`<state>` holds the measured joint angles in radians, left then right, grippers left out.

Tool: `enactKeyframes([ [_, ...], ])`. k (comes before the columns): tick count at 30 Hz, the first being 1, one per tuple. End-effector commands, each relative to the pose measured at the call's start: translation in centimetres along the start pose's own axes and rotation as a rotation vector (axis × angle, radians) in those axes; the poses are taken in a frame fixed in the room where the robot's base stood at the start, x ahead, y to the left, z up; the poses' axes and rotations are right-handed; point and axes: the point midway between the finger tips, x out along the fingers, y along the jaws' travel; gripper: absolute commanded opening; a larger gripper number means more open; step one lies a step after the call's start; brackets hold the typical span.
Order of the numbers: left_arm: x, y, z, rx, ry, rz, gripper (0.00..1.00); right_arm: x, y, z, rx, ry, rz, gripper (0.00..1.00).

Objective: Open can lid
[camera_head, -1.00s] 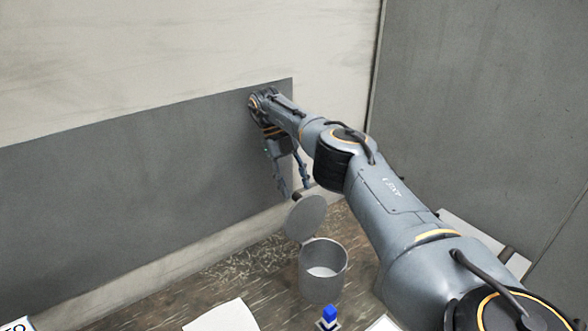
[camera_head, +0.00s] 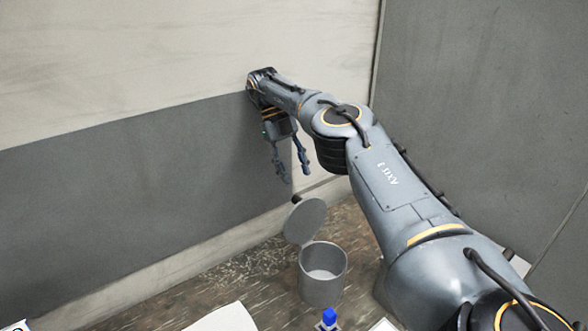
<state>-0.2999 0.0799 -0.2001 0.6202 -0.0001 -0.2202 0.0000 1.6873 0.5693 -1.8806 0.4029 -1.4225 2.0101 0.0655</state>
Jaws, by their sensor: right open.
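A grey can (camera_head: 322,288) stands upright on the brown table, and I can see down into it. Its round grey lid (camera_head: 305,221) stands raised at the can's back left side, tilted up, with a small dark tab at its upper edge. My right gripper (camera_head: 295,177) hangs above and behind the lid, fingers pointing down and spread apart. It is empty and clear of the lid. My left gripper is not in the head view.
A blue-capped bottle (camera_head: 329,317) stands in front of the can. A white sheet (camera_head: 225,318) lies to its left. A grey wall panel (camera_head: 130,200) rises close behind my right gripper. The brown table (camera_head: 235,268) left of the can is bare.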

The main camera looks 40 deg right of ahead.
Motion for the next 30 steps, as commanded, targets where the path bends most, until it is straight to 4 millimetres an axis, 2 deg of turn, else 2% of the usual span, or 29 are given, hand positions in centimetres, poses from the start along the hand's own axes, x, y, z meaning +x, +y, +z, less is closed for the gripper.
enactKeyframes([
  [1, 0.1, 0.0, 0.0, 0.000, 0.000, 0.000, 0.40, 0.1, 0.0, 0.0, -0.002, 0.001, 0.001, 0.30],
  [5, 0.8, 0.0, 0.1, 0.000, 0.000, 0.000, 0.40, 1.3, 0.2, 0.1, -0.025, 0.003, 0.023, 0.04],
  [6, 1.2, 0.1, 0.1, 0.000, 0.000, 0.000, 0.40, 1.8, 0.4, 0.1, -0.039, 0.001, 0.037, 0.00],
  [10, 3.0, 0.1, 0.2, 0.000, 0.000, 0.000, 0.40, 3.7, 0.9, -0.4, -0.099, -0.027, 0.094, 0.00],
  [14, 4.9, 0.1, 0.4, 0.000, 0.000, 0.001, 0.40, 4.3, 1.0, -1.8, -0.156, -0.110, 0.151, 0.00],
  [17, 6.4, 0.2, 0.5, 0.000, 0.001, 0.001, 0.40, 4.1, 0.5, -3.7, -0.184, -0.208, 0.178, 0.00],
  [22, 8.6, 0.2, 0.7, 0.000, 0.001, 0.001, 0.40, 3.1, -1.3, -7.9, -0.188, -0.415, 0.180, 0.00],
  [27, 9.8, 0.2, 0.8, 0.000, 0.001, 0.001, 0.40, 2.4, -2.8, -11.6, -0.162, -0.576, 0.148, 0.00],
  [30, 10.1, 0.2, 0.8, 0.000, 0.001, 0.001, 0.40, 2.2, -3.2, -12.8, -0.151, -0.622, 0.134, 0.00],
])
